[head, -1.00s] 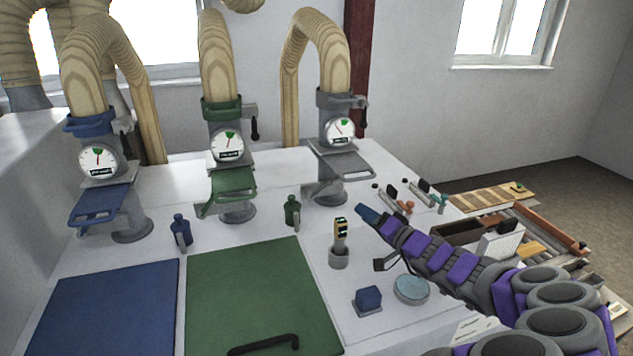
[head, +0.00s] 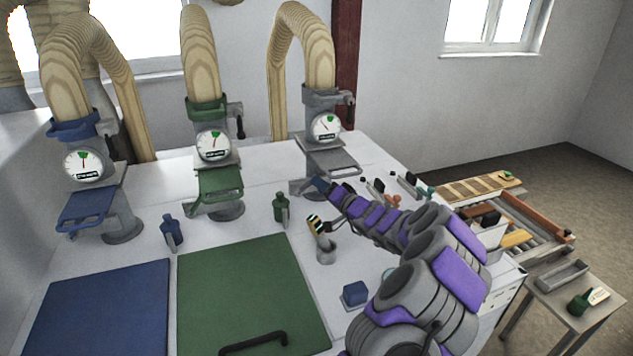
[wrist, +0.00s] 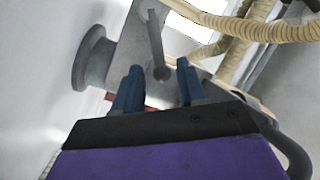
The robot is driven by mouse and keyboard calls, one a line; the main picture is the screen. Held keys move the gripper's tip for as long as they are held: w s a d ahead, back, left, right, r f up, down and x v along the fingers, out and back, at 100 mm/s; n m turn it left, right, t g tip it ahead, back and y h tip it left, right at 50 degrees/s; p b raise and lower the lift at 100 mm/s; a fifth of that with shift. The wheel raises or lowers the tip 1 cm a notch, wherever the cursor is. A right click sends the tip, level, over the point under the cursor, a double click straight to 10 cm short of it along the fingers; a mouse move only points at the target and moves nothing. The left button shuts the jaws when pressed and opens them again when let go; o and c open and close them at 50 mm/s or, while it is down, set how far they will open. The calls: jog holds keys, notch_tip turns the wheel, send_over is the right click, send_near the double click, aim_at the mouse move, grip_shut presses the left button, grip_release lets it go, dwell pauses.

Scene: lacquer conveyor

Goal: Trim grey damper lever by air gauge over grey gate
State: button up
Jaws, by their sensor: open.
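The grey gate (head: 332,161) is the rightmost of three duct stations, with a grey collar under a ribbed hose. Its round air gauge (head: 326,127) has a green mark near the top; its thin needle appears to point up and left, but is too small to read exactly. The grey damper lever (head: 350,108) hangs at the collar's right side. My gripper (head: 320,185) is low in front of the grey gate's foot. In the wrist view, my open gripper (wrist: 158,85) has a grey lever with a ball end (wrist: 157,48) showing between its fingers; contact cannot be told.
Green (head: 221,181) and blue (head: 83,208) gates stand to the left. A side bench stands at right.

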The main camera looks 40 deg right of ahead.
jog(key=shift+w+a+r, duration=0.1)
jog(key=shift+w+a, duration=0.05)
jog(key=shift+w, duration=0.45)
jog(key=shift+w+a+r, duration=0.1)
jog(key=shift+w+a, duration=0.05)
jog(key=shift+w, duration=0.45)
jog(key=shift+d+f, duration=0.15)
jog(key=shift+d, duration=0.35)
jog(key=c, duration=0.7)
grip_shut()
